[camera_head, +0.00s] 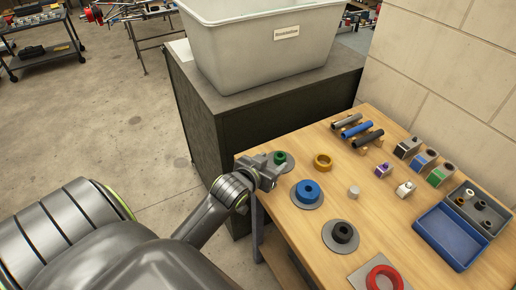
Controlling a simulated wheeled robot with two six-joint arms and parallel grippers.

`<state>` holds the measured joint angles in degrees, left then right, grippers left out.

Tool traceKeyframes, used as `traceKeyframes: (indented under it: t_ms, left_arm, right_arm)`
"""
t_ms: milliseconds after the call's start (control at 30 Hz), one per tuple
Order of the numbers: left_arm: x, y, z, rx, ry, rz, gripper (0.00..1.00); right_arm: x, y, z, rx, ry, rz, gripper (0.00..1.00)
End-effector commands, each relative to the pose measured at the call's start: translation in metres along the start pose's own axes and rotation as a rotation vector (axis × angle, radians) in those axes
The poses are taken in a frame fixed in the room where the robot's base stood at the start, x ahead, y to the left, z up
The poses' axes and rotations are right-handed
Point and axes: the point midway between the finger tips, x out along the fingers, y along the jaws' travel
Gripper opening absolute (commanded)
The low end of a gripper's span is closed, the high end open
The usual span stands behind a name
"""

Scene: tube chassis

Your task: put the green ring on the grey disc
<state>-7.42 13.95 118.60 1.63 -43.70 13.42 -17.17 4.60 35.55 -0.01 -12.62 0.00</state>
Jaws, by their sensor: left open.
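The green ring (280,157) is small and shows just beyond my left gripper, at the table's far left corner. A grey disc (290,165) shows around and under it, partly hidden by the gripper. The ring appears to rest on that disc, but I cannot tell whether it lies fully flat. My left gripper (268,172) is open, beside the ring on its near left side, with no object visible between its fingers. My right gripper is out of view.
A blue ring (308,188) and a black ring (342,232) sit on other grey discs. A gold ring (322,161) stands nearby. A red ring (384,278) is at the front. Cylinders (357,130), small blocks and a blue tray (452,236) occupy the right. A large bin (255,55) stands behind.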

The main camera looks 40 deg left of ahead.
Motion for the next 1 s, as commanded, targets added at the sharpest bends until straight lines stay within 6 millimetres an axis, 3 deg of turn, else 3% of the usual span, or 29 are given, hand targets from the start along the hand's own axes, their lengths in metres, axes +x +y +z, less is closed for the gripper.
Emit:
traceKeyframes:
  t_ms: [200, 433, 633, 1000]
  left_arm:
    - [-0.043, 0.000, 0.001, 0.001, 0.000, 0.000, 0.55]
    - [-0.074, 0.000, 0.001, 0.001, 0.000, 0.000, 0.55]
    - [-0.084, 0.000, 0.000, 0.000, 0.000, 0.000, 0.55]
    - [-0.084, 0.000, 0.000, 0.000, 0.000, 0.000, 0.55]
  right_arm:
    - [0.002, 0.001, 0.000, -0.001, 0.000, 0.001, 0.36]
    - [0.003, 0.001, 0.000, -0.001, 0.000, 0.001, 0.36]
    - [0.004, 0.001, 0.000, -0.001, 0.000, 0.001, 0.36]
    - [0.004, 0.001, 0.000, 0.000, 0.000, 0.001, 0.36]
